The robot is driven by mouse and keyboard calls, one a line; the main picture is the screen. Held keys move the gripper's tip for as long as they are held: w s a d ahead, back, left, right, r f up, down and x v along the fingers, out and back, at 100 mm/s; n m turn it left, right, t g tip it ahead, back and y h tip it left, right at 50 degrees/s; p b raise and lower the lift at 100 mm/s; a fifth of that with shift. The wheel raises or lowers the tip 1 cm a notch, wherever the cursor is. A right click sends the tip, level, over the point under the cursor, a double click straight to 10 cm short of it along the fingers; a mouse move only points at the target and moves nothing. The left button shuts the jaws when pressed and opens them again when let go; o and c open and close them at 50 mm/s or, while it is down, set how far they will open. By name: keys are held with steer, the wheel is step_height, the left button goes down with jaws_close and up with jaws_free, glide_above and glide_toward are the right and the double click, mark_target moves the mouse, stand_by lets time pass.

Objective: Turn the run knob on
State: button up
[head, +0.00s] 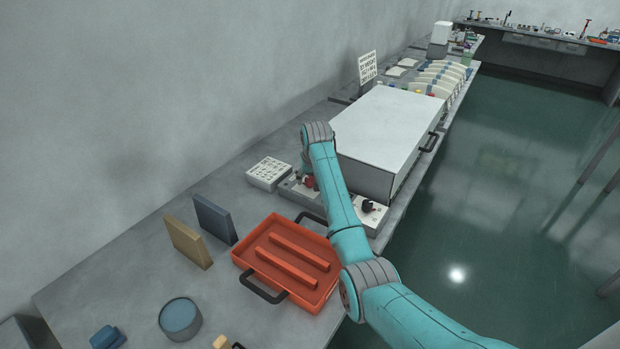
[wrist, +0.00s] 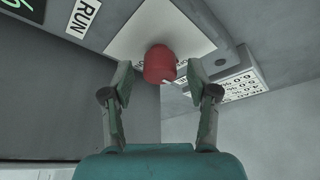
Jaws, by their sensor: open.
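The red run knob (wrist: 160,62) sits on a white plate (wrist: 185,30) in the wrist view, with a RUN label (wrist: 84,16) to its upper left. A small pale mark shows at the knob's lower edge. My gripper (wrist: 161,77) is open, with one finger on each side of the knob and a gap visible on both sides. In the head view a red part (head: 308,182) shows beside my wrist on the low control panel (head: 291,191). My gripper's fingers cannot be made out there.
A big white-topped machine (head: 385,125) stands behind the panel. A black knob (head: 368,206) is on the panel's right part.

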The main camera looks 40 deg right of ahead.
jaws_close()
steer(key=shift+m, duration=0.4)
steer(key=m+g+h, duration=0.1)
steer(key=m, duration=0.2)
steer(key=shift+a+m, duration=0.15)
steer(key=shift+m, duration=0.15)
steer(key=m+g, duration=0.1)
steer(key=m, duration=0.1)
steer(key=m+h, duration=0.1)
steer(key=m, duration=0.1)
steer(key=shift+w+m+g, duration=0.15)
steer(key=shift+m+g, duration=0.15)
steer(key=shift+g, duration=0.1)
steer(key=m, duration=0.2)
steer(key=m+g, duration=0.1)
steer(key=m, duration=0.1)
steer(key=shift+w+m+g+h, duration=0.1)
steer(key=shift+m+g+h, duration=0.2)
steer(key=shift+m+g, duration=0.8)
steer(key=shift+m, duration=1.5)
